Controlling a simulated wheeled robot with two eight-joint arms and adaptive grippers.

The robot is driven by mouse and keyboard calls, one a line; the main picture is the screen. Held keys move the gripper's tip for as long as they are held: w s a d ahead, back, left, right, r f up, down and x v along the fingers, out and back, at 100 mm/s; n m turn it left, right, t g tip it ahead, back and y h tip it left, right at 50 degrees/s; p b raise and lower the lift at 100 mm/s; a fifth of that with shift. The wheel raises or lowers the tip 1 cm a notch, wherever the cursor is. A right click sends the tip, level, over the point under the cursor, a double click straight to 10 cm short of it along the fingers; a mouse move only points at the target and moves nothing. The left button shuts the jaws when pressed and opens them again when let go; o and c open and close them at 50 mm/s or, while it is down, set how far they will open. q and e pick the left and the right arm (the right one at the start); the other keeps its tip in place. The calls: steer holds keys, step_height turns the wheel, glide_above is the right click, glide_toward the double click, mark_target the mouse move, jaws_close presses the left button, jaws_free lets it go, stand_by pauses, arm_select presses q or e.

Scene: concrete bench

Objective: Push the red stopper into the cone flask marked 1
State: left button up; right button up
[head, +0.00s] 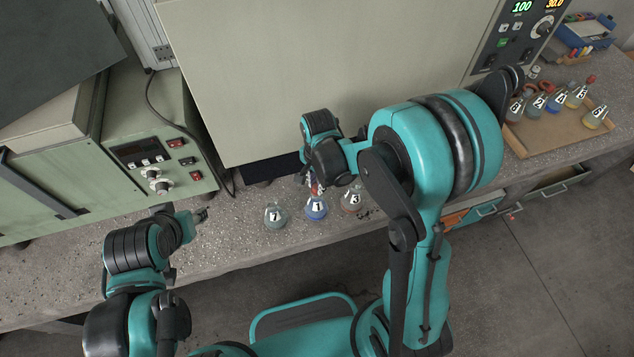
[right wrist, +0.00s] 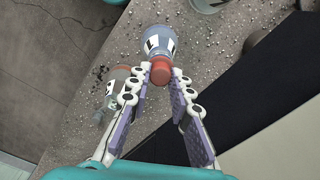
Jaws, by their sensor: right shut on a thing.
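The red stopper (right wrist: 161,70) is between the fingertips of my right gripper (right wrist: 163,75), which is shut on it. The stopper is over the neck of the blue-liquid flask (right wrist: 157,40); how deep it sits I cannot tell. In the head view this blue flask (head: 316,208) stands in the middle of three, with a label that looks like 1. My right gripper (head: 315,184) is above it, partly hidden by its own wrist. The left flask (head: 275,216) has a label like 1 or 7. My left gripper (head: 201,216) is apart from the flasks, its finger opening unclear.
A flask marked 3 (head: 352,199) stands close on the right of the blue one. A tray (head: 540,142) with several labelled flasks is at the right end of the bench. A large pale cabinet (head: 310,70) stands behind. The bench front edge is close to the flasks.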

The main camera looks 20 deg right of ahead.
steer(key=shift+f, duration=0.1)
steer(key=o, duration=1.4)
step_height(320, 180, up, 9)
steer(key=p, duration=0.6)
steer(key=shift+p, duration=0.4)
